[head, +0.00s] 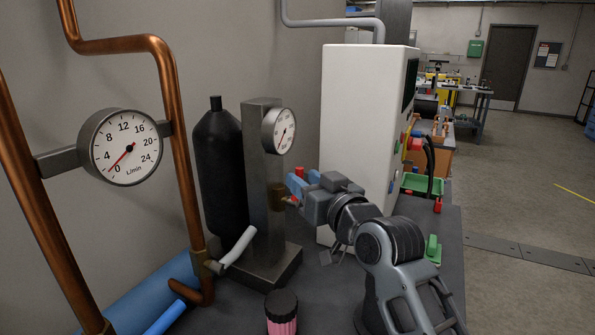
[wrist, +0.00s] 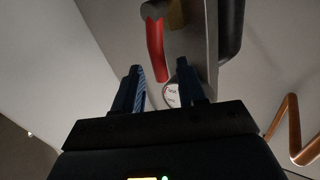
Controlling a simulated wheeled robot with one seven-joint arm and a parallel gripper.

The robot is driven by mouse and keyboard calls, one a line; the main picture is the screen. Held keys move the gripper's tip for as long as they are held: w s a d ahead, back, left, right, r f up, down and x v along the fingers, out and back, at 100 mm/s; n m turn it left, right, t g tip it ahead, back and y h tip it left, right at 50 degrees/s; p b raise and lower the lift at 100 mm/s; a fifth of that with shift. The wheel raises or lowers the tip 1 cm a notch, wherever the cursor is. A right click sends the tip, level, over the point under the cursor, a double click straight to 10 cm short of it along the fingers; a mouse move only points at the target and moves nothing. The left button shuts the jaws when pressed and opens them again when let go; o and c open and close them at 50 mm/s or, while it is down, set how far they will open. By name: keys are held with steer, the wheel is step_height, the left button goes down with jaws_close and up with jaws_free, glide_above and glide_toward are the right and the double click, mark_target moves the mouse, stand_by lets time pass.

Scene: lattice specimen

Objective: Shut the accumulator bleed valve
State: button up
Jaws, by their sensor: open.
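The accumulator is a black bottle (head: 222,175) strapped beside a grey upright block (head: 262,165) with a small round gauge (head: 280,131). A brass valve (head: 279,197) sticks out of the block's right side, with a red lever handle (head: 299,199) partly hidden by my gripper. In the wrist view the red handle (wrist: 156,52) hangs from a grey hub, and its free end shows between my fingertips. My gripper (head: 296,181) is open with blue fingers, close to the handle. It also shows in the wrist view (wrist: 159,70). Contact cannot be told.
A copper pipe (head: 175,125) carries a large L/min gauge (head: 124,147) with its needle near 0. A pale-handled lever (head: 240,246) sits low on the pipe. A white cabinet (head: 360,120) stands behind my gripper. A pink, black-capped container (head: 281,312) stands in front.

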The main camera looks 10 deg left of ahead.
mark_target(302, 178)
steer(key=shift+x, duration=1.6)
jaws_close()
